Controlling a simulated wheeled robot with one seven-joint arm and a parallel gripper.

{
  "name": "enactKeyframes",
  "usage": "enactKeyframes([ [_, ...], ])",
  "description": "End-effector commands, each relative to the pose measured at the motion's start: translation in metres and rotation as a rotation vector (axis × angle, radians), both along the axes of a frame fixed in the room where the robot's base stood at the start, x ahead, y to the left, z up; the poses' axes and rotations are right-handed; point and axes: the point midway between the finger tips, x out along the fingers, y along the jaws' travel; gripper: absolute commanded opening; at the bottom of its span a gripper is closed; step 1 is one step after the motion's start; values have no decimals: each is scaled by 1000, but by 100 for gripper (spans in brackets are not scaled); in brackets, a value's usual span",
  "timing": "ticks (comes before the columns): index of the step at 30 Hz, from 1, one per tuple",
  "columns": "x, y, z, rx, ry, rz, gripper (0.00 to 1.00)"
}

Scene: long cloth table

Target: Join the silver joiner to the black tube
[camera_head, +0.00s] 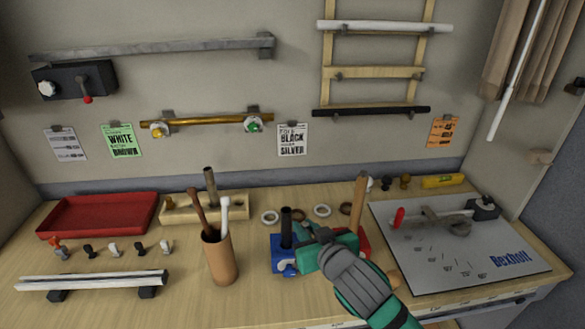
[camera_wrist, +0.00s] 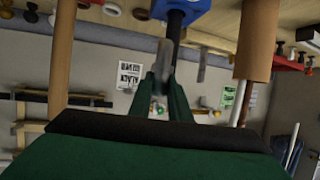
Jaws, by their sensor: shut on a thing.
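The black tube (camera_head: 286,222) stands upright in a blue holder (camera_head: 284,262) on the table. In the wrist view, which is upside down, the tube (camera_wrist: 176,27) hangs from the blue holder (camera_wrist: 190,8). My gripper (camera_head: 306,233) is just right of the tube in the head view, reaching in from the lower right. In the wrist view its fingers (camera_wrist: 166,88) are shut on a small grey piece, seemingly the silver joiner (camera_wrist: 163,52). The joiner overlaps the tube there; I cannot tell whether they touch. In the head view my gripper mostly hides the joiner.
A brown cup (camera_head: 219,260) with sticks stands left of the holder. A wooden stick (camera_head: 358,205) rises close behind my gripper from a red base. Rings (camera_head: 322,211) lie behind. A grey board (camera_head: 470,262) lies right, a red tray (camera_head: 98,214) far left.

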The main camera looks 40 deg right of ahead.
Motion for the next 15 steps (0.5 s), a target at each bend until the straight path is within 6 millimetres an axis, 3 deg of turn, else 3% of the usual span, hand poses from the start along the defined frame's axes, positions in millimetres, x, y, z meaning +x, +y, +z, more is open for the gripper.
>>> enactKeyframes([
  [7, 55, -14, 61, -7, 0, 81, 0],
  [15, 89, -13, 112, -2, -1, 125, 0],
])
